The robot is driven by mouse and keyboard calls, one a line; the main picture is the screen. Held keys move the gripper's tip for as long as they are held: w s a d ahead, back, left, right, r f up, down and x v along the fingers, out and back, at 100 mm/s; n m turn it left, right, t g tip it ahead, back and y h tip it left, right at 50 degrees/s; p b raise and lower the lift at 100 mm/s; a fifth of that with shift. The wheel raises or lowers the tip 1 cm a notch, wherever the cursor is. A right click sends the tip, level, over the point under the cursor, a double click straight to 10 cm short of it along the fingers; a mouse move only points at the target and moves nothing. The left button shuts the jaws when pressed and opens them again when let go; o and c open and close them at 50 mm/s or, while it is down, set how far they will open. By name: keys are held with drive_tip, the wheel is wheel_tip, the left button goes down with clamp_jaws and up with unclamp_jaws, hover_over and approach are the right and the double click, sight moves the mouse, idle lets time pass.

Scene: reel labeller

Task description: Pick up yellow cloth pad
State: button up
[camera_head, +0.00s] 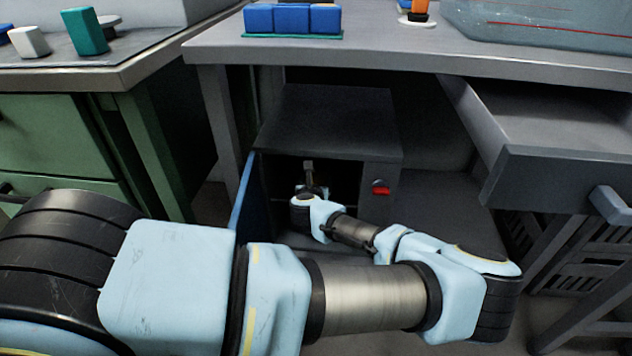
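No yellow cloth pad can be made out in the head view. My arm reaches forward and down under the grey table. My gripper (311,188) is at the opening of a dark cabinet (330,120) on the floor or a low shelf. Its fingers are small and dark, partly hidden by my wrist, so I cannot tell whether they are open or hold anything. The cabinet's blue door (243,208) stands open on the left side. The inside of the cabinet is very dark, and its contents are mostly hidden.
A red switch or handle (381,187) is on the cabinet's right front. An open grey drawer (560,160) juts out at right. Blue blocks (292,18) and a clear bin (550,22) stand on the grey table (390,52). A green cabinet (60,140) is at left.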

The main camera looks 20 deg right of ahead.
drive_tip(key=c, duration=0.8)
drive_tip(key=shift+o, duration=0.2)
